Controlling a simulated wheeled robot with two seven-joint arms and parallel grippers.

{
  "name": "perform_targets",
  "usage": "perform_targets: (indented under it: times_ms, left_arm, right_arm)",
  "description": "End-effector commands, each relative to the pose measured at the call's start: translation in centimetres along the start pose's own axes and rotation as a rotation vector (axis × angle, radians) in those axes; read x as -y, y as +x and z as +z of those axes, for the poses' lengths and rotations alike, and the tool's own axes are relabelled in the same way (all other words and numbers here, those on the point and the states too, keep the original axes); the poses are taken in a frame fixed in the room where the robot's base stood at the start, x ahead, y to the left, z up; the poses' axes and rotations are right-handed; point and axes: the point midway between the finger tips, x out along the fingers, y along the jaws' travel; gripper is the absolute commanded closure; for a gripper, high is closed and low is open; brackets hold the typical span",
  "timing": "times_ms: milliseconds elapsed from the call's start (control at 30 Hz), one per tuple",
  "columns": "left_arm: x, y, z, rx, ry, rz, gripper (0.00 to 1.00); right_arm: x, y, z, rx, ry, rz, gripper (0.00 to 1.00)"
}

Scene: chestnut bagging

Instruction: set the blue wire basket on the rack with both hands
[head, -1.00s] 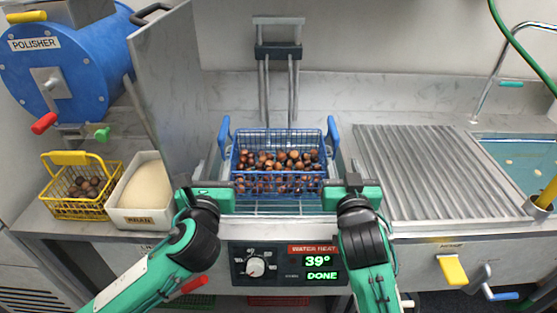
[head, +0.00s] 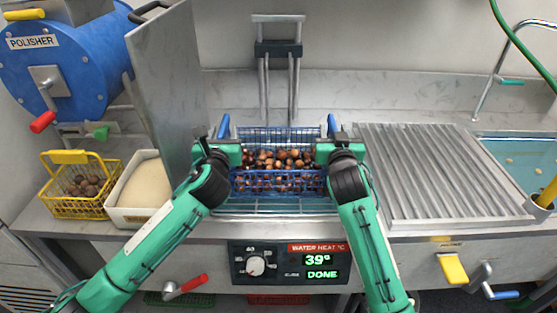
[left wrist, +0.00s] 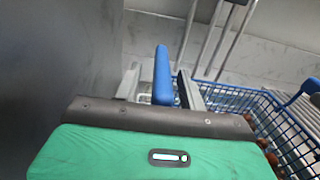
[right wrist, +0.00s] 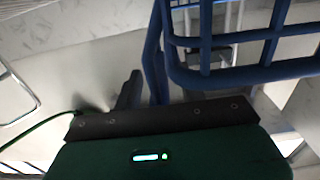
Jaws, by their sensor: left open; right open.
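The blue wire basket (head: 278,183), full of brown chestnuts (head: 280,160), sits in the heater well at the middle of the counter. It has an upright blue handle at each side. My left gripper (head: 215,142) is open at the left handle (left wrist: 162,76); in the left wrist view that handle stands between its fingers. My right gripper (head: 338,138) is open beside the right handle (right wrist: 154,55); in the right wrist view one finger shows just left of it, and the other is hard to make out. The ridged metal rack (head: 415,170) lies empty to the right.
A grey upright panel (head: 165,85) stands close to my left gripper. A yellow basket (head: 80,200) and a white bin (head: 138,217) stand at left. A sink (head: 520,155) is at far right. A metal frame (head: 278,50) rises behind the basket. The heater display reads 39° and DONE.

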Motion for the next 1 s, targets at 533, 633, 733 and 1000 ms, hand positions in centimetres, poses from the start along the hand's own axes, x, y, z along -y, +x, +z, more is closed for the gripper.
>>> perform_targets:
  times_ms: [533, 633, 733, 1000]
  left_arm:
    - [0.01, 0.26, 0.02, 0.000, 0.000, 0.000, 0.98]
    - [0.01, 0.25, 0.01, 0.000, 0.000, 0.000, 1.00]
    - [0.01, 0.25, 0.01, 0.000, 0.000, 0.000, 1.00]
    - [0.00, 0.25, 0.00, 0.000, 0.000, 0.000, 1.00]
  right_arm:
    - [0.00, 0.25, 0.00, 0.000, 0.001, 0.000, 0.98]
    - [0.00, 0.25, 0.00, 0.000, 0.001, 0.000, 1.00]
    - [0.00, 0.25, 0.00, 0.000, 0.001, 0.000, 1.00]
    - [-0.01, 0.25, 0.00, 0.000, 0.001, 0.000, 1.00]
